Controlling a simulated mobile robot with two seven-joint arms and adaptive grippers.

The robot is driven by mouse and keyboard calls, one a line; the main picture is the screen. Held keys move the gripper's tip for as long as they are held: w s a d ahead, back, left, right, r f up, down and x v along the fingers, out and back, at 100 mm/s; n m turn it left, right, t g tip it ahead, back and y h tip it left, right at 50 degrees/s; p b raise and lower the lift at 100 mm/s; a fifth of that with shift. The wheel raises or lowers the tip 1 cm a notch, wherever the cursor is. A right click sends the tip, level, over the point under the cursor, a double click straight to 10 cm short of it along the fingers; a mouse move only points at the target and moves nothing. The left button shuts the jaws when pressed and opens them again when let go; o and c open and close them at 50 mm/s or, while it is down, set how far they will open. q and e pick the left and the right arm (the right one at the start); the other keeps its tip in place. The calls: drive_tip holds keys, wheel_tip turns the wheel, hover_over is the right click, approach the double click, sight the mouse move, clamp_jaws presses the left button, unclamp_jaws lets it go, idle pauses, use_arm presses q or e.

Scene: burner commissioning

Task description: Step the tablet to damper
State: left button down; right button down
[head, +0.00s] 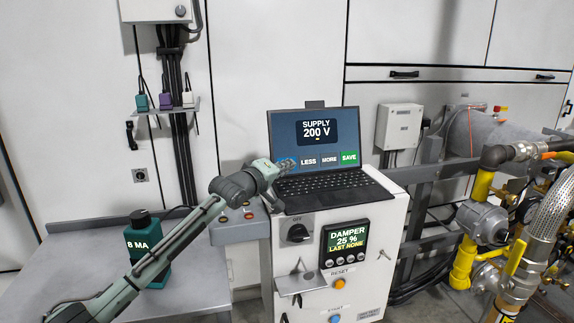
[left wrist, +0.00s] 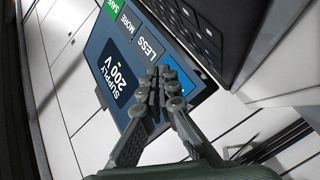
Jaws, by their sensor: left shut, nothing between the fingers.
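The tablet (head: 337,115) stands open with its keyboard on top of the control cabinet. Its screen reads SUPPLY 200 V, with LESS (head: 309,162), MORE (head: 329,160) and green SAVE (head: 349,158) buttons along the bottom. The leftmost button is blue, and its label is hidden by my left gripper (head: 290,165). The gripper is shut and empty, its tips at the lower left of the screen. In the left wrist view the shut fingers (left wrist: 163,74) overlap the blue button (left wrist: 187,91) beside LESS. I cannot tell whether they touch. My right gripper is not in view.
The cabinet panel (head: 346,243) reads DAMPER 25 %, LAST NONE. A rotary knob (head: 298,233) is left of it. A teal 8 MA device (head: 145,245) stands on the grey bench (head: 205,275). Yellow gas piping (head: 463,265) fills the right side.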

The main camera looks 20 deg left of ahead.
use_arm(q)
drive_tip(key=shift+w+a, duration=0.15)
drive_tip(key=shift+w, duration=0.1)
idle(0.5)
drive_tip(key=shift+s, duration=0.1)
drive_tip(key=shift+s+d+r+p, duration=0.15)
drive_tip(key=shift+s+d+p, duration=0.3)
drive_tip(key=shift+p, duration=0.55)
drive_tip(key=shift+a, duration=0.1)
drive_tip(key=shift+s+d, duration=0.3)
drive_tip(key=shift+s, duration=0.1)
drive_tip(key=shift+s+d+r, duration=0.35)
drive_tip(key=shift+s+d, duration=0.2)
drive_tip(key=shift+s, duration=0.3)
drive_tip(key=shift+s+d+r, duration=0.3)
drive_tip(key=shift+s+d, duration=0.2)
drive_tip(key=shift+s, duration=0.3)
